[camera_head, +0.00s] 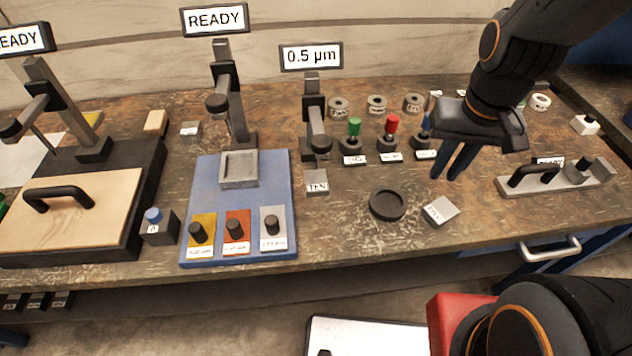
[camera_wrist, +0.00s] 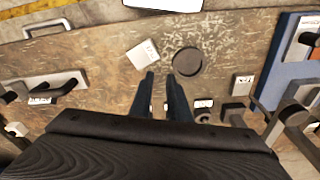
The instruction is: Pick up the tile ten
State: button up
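The tile ten (camera_head: 317,183) is a small light grey square marked "TEN". It lies on the bench in front of the "0.5 µm" stand. In the wrist view it shows at the right (camera_wrist: 243,82). My gripper (camera_head: 447,172) is above the bench, to the right of the tile in the head view. Its two dark fingers (camera_wrist: 160,82) are apart with nothing between them. A second pale tile (camera_head: 440,210) with a label I cannot read clearly lies nearer to my gripper; it also shows in the wrist view (camera_wrist: 143,54).
A round black dish (camera_head: 387,205) lies between the two tiles. Green, red and blue-topped pieces (camera_head: 390,135) stand behind. A blue board (camera_head: 190,185) with coloured plates is left of the tile ten. A handled metal block (camera_head: 555,180) is at right.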

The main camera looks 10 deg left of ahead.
aim_at(318, 179)
jog(key=o, duration=1.4)
jog(key=w+a+f+m, duration=0.1)
jog(key=a+m, duration=0.1)
jog(key=a, duration=0.2)
jog(key=w+a+f+m+g+y, duration=0.1)
jog(key=w+a+m, duration=0.1)
jog(key=a+m, duration=0.1)
jog(key=w+a+f+m+y, duration=0.1)
jog(key=w+a+m, duration=0.1)
jog(key=a+m, duration=0.1)
jog(key=shift+a+f+g, duration=0.3)
jog(key=shift+a+f, duration=0.05)
jog(key=shift+a, duration=0.45)
jog(key=shift+o, duration=0.3)
jog(key=w+a+f+m+y, duration=0.2)
jog(key=a+m, duration=0.4)
jog(key=a, duration=0.3)
jog(key=shift+w+a+f+m+g, duration=0.2)
jog(key=shift+a+f+m+g, duration=0.05)
jog(key=shift+f+m+g, duration=0.15)
jog(key=shift+a+f, duration=0.45)
jog(key=shift+f, duration=0.15)
jog(key=shift+p+x, duration=0.45)
jog(key=shift+x, duration=2.8)
